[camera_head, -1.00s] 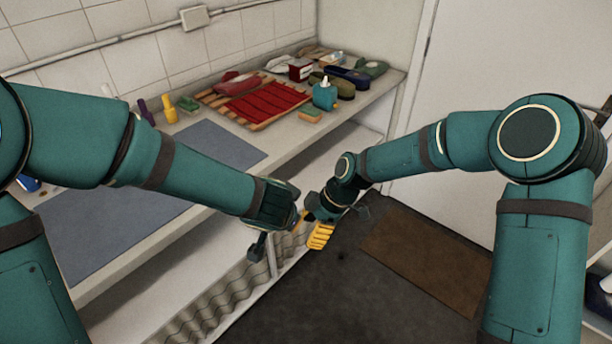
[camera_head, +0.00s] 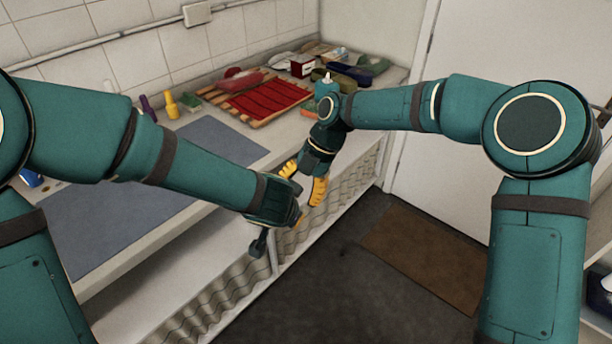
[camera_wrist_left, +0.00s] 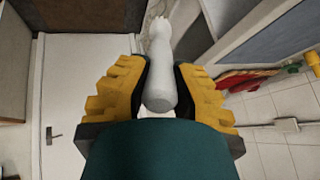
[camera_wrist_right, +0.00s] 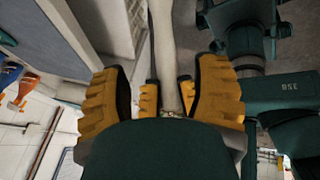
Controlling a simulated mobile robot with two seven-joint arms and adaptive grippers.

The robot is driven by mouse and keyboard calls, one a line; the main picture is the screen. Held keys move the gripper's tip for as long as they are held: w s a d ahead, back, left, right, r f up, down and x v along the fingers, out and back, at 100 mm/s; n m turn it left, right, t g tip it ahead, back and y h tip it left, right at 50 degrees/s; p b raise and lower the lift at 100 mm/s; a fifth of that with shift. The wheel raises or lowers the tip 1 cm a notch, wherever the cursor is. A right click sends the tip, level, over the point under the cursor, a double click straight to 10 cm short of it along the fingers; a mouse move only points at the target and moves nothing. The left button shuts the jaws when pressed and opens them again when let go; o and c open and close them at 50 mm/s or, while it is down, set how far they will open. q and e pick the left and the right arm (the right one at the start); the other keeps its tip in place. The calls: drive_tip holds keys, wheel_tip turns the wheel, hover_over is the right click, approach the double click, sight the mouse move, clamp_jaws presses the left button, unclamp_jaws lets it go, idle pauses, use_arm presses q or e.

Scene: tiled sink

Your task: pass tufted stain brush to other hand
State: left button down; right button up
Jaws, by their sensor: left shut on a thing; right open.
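The tufted stain brush shows in the left wrist view as a pale, rounded handle (camera_wrist_left: 160,72) running away from the camera. My left gripper (camera_head: 297,216) is shut on it, one yellow finger on each side. In the head view the brush is mostly hidden by the grippers. My right gripper (camera_head: 303,180) is open, just above and beside the left one, with its yellow fingers spread. In the right wrist view a long pale handle (camera_wrist_right: 165,50) runs between the right fingers, clear of both pads. Smaller yellow finger parts flank its near end.
The counter (camera_head: 215,235) with a grey mat (camera_head: 190,160) lies behind the left arm. A red cloth on a wooden rack (camera_head: 262,99), bottles and brushes stand at its back. A wavy curtain (camera_head: 225,300) hangs below. Floor with a brown mat (camera_head: 425,255) is clear at right.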

drive_tip(key=x, duration=0.7)
drive_tip(key=shift+s+a+f, duration=0.1)
drive_tip(key=shift+a+f, duration=0.05)
drive_tip(key=shift+f, duration=0.1)
clamp_jaws()
use_arm(q)
drive_tip(key=c, duration=0.9)
unclamp_jaws()
